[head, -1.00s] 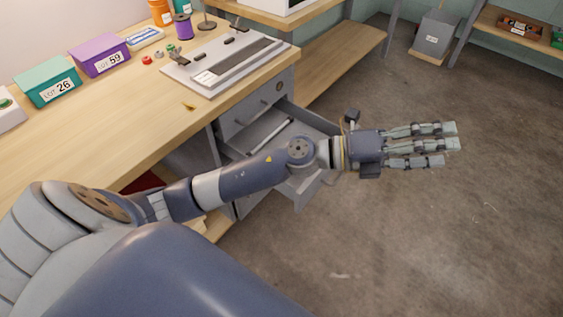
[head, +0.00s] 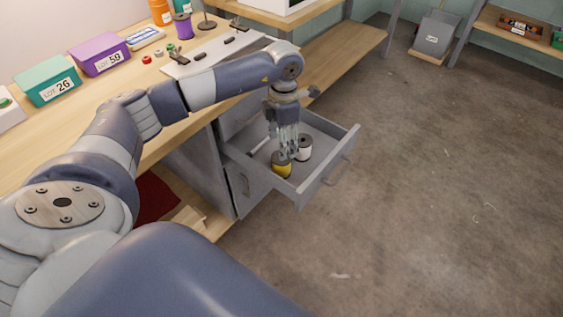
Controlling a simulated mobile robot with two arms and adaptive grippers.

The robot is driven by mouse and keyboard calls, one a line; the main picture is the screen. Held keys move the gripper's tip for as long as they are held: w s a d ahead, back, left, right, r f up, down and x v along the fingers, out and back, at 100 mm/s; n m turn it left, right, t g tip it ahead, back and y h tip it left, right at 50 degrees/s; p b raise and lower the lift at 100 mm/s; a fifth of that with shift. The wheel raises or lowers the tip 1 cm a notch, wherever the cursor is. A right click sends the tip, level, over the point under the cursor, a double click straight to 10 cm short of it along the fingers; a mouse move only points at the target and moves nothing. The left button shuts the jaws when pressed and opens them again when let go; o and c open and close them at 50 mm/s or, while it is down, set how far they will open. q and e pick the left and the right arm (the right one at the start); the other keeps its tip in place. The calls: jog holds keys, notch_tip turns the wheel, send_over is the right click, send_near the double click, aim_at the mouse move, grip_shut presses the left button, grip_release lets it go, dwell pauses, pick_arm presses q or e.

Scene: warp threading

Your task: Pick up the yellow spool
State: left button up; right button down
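The yellow spool (head: 283,172) stands in the pulled-out grey drawer (head: 330,184), near its front left corner. A white spool (head: 304,148) stands just behind it to the right. My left gripper (head: 286,153) points down into the drawer with its fingers extended, open. Its fingertips are just behind and above the yellow spool and close to the white one. The fingers overlap the spool's top edge in the view, and I cannot tell whether they touch it. My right gripper is not in view.
The wooden workbench (head: 100,125) above the drawer holds a teal box (head: 47,82), a purple box (head: 100,54), a purple spool (head: 183,27) and a grey loom-like frame (head: 190,65). The drawer's walls and the bench edge surround the gripper.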

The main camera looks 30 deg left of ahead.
aim_at(282, 168)
pick_arm(q)
notch_tip(282, 168, down, 4)
jog(key=shift+r, duration=0.15)
jog(key=f, duration=0.4)
jog(key=shift+a+f, duration=0.2)
jog(key=shift+f+b, duration=0.3)
jog(key=c, duration=0.7)
jog(key=shift+c, duration=0.7)
jog(key=shift+r, duration=0.1)
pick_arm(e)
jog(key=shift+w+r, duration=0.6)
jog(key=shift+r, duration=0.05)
